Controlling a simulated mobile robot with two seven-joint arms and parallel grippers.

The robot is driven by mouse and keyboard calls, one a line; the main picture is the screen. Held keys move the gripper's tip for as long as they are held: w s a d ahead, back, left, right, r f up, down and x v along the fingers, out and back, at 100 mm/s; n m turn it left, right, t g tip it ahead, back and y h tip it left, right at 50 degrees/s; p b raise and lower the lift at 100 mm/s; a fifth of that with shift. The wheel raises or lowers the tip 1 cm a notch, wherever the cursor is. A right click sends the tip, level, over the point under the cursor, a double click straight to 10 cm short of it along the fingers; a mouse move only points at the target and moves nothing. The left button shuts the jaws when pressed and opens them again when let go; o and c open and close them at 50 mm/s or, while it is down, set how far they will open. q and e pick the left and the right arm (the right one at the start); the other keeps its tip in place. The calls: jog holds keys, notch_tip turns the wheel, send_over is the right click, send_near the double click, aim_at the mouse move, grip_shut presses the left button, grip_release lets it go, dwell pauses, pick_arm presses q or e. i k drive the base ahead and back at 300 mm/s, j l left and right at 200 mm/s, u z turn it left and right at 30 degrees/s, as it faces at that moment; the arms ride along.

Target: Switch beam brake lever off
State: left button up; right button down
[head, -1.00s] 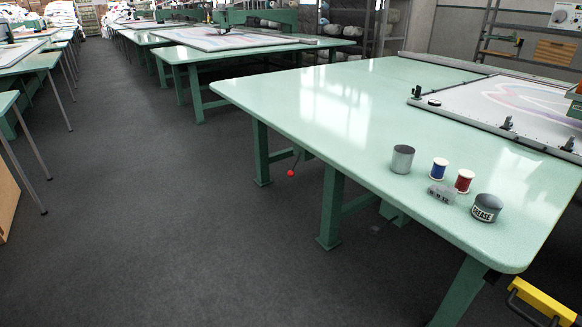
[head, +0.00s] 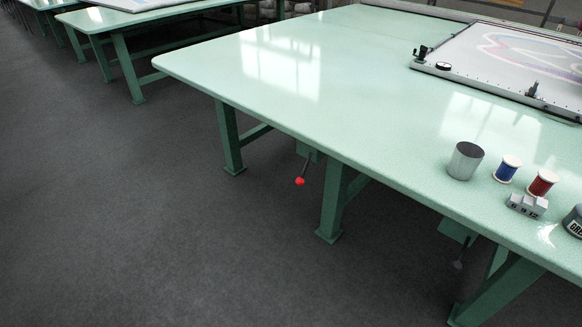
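A lever with a red ball knob (head: 300,181) hangs below the near edge of the green table (head: 300,118). Its dark rod slopes up to a green bracket (head: 309,152) under the tabletop, between two table legs. A second lever with a dark grey knob (head: 458,264) hangs from another green bracket (head: 457,232) farther right under the same edge. No label shows on either lever. Neither of my grippers is in the head view.
On the tabletop stand a grey can (head: 465,161), a blue spool (head: 507,169), a red spool (head: 541,183), a small grey block (head: 527,205) and a grease tin (head: 574,221). A frame with fabric (head: 530,62) lies behind. Open dark floor (head: 130,220) lies left and in front.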

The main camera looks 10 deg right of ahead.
aim_at(299, 181)
jog(key=i+j+z, duration=0.1)
jog(key=i+j, duration=0.7)
